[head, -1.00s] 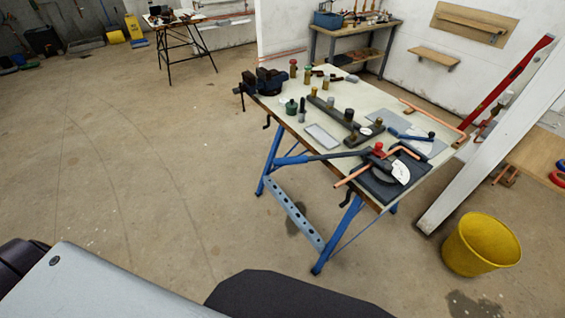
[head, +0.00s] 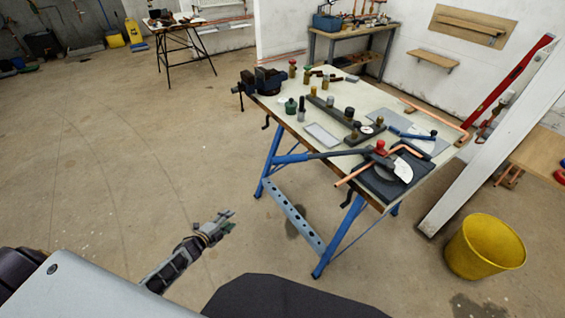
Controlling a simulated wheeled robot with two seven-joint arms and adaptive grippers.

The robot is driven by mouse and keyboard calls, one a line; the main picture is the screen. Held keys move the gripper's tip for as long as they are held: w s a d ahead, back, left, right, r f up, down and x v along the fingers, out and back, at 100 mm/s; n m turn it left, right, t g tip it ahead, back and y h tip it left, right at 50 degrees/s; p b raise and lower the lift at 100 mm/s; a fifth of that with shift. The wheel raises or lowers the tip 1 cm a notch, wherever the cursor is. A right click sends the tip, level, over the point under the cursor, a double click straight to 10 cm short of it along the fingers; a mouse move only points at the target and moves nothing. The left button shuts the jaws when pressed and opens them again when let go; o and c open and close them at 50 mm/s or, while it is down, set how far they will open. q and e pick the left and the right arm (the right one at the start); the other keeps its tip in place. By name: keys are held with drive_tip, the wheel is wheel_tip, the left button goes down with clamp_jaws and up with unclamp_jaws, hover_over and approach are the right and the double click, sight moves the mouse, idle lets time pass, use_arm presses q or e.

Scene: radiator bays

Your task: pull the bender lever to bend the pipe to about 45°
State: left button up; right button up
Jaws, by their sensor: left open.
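The pipe bender (head: 381,160) sits on a dark base plate (head: 378,187) at the near right corner of the workbench. Its lever (head: 325,155) reaches left, with a blue grip (head: 291,158) at the bench's front edge. A copper pipe (head: 352,174) lies through the bender, its near end over the front edge and its far part toward the back right. A pale protractor disc (head: 402,170) is beside it. My left gripper (head: 229,219) is open and empty over the floor, left of the bench and well apart from the lever. My right gripper is not in view.
The workbench (head: 284,117) carries a vise (head: 263,81), a rail with fittings (head: 338,115), a small tray (head: 322,135) and a blue hand tool (head: 412,134). A yellow bucket (head: 484,247) stands right of the bench. The floor to the left is clear.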

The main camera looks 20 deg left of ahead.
use_arm(q)
drive_tip(key=w+r+m+t+h, duration=0.25)
drive_tip(key=w+r+m, duration=0.3)
drive_tip(key=r, duration=0.45)
drive_tip(key=d+r+m+g+h+b, duration=0.2)
drive_tip(key=d+r+m+g+h, duration=0.2)
drive_tip(key=r+m, duration=0.7)
drive_tip(key=s+d+r+m+g+h+b, duration=0.1)
drive_tip(key=d+r+m+g+h+b, duration=0.1)
drive_tip(key=d+r+m+g+h, duration=0.2)
wheel_tip(320, 180, up, 9)
drive_tip(key=d+m+h, duration=0.1)
drive_tip(key=m+h, duration=0.2)
drive_tip(key=m, duration=0.4)
drive_tip(key=shift+d+r+m, duration=0.2)
drive_tip(key=shift+d+m, duration=0.15)
drive_tip(key=shift+d, duration=0.05)
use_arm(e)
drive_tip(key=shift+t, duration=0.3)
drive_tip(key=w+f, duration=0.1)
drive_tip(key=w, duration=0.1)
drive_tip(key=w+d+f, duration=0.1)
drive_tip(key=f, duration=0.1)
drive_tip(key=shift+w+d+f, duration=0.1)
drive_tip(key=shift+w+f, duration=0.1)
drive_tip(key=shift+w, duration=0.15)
use_arm(q)
drive_tip(key=shift+d, duration=0.15)
